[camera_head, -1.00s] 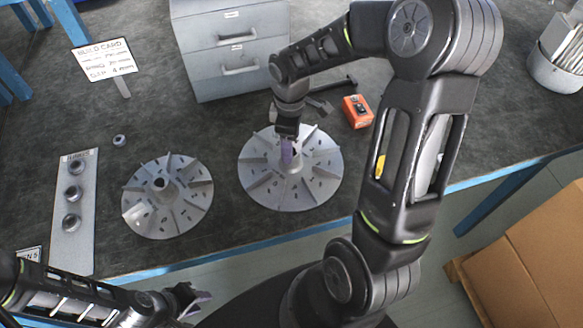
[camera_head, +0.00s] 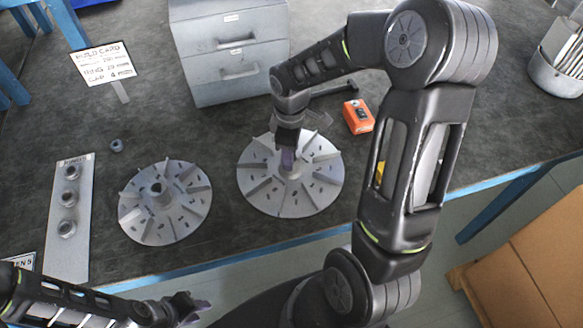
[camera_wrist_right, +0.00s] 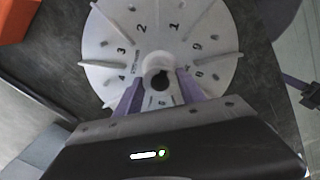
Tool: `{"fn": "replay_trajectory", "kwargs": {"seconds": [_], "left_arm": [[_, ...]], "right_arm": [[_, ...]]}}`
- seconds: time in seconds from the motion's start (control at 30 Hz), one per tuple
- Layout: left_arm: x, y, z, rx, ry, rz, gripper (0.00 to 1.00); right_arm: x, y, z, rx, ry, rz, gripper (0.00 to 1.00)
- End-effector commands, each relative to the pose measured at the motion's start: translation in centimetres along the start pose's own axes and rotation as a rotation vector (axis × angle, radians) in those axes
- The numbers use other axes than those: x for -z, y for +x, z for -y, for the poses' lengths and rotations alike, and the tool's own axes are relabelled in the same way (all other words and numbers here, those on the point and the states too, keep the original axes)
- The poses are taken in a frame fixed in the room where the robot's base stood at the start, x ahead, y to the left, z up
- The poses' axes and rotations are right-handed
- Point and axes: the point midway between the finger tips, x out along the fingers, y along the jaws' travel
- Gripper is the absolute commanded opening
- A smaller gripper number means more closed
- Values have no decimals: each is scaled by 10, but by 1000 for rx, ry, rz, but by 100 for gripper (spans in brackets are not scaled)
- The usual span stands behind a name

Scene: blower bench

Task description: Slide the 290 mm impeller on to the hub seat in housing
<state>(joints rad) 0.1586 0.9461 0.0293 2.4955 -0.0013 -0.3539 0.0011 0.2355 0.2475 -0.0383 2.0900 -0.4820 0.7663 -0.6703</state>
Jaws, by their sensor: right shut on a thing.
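Two grey finned impellers lie flat on the dark bench, a left one (camera_head: 135,212) and a slightly larger right one (camera_head: 315,190). I cannot read their sizes. My right gripper (camera_head: 288,158) points down at the right impeller's centre and is shut on its hub. In the right wrist view its purple fingers (camera_wrist_right: 160,95) stand on both sides of the hub, and numbers show between the fins of the impeller (camera_wrist_right: 200,38). My left gripper (camera_head: 192,305) is low at the left, away from both impellers; its opening is unclear. I cannot make out a housing.
A grey drawer unit (camera_head: 235,85) stands behind, with an orange box (camera_head: 358,116) right of it. A plate with several round parts (camera_head: 68,240), a loose ring (camera_head: 117,145) and a build card (camera_head: 104,62) are at left. A metal bin (camera_head: 556,72) stands at far right.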

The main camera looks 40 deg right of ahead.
Motion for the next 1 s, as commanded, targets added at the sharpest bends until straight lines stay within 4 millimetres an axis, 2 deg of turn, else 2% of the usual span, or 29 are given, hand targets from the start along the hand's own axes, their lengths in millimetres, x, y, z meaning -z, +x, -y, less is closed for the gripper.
{"fn": "replay_trajectory", "kwargs": {"seconds": [0.03, 0.33, 0.57, 1.0], "left_arm": [[0, 0, 0, 0, 0, 0, 31], [0, 0, 0, 0, 0, 0, 31], [0, -4, -1, 1, -1, 1, 31], [-2, -22, -7, 7, -5, 6, 31]], "right_arm": [[0, 0, 0, 1, 0, 0, 28], [0, 0, 0, 1, 0, 0, 4], [1, -6, 0, -1, 0, -1, 4], [1, -33, -1, -2, 0, -2, 4]]}}
